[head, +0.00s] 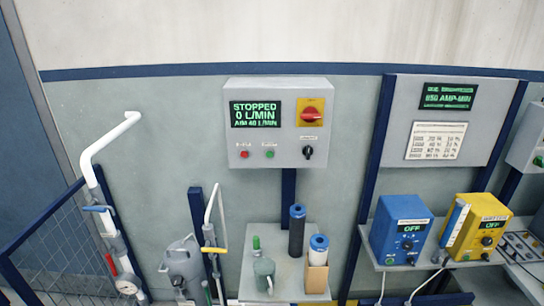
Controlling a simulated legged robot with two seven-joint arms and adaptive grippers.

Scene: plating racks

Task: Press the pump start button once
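A grey pump control box (235,180) hangs on the wall at the upper middle of the head view. Its screen (256,114) shows green text: STOPPED, 0 L/MIN and a smaller line that seems to read AIM 40 L/MIN. Below the screen are a red button (244,155) and a green button (270,155). Their labels are too small to read. To their right are a black selector knob (308,152) and a red rotary switch (311,115) on a yellow plate. Neither of my grippers is in view, and nothing covers the buttons.
Below the box, a grey shelf (240,290) holds two blue-capped cylinders (297,232) (318,252) and a green-grey vessel (263,274). White pipes (92,150) and a grey pump (184,264) stand left. Blue (402,230) and yellow (476,232) units, both showing OFF, stand right.

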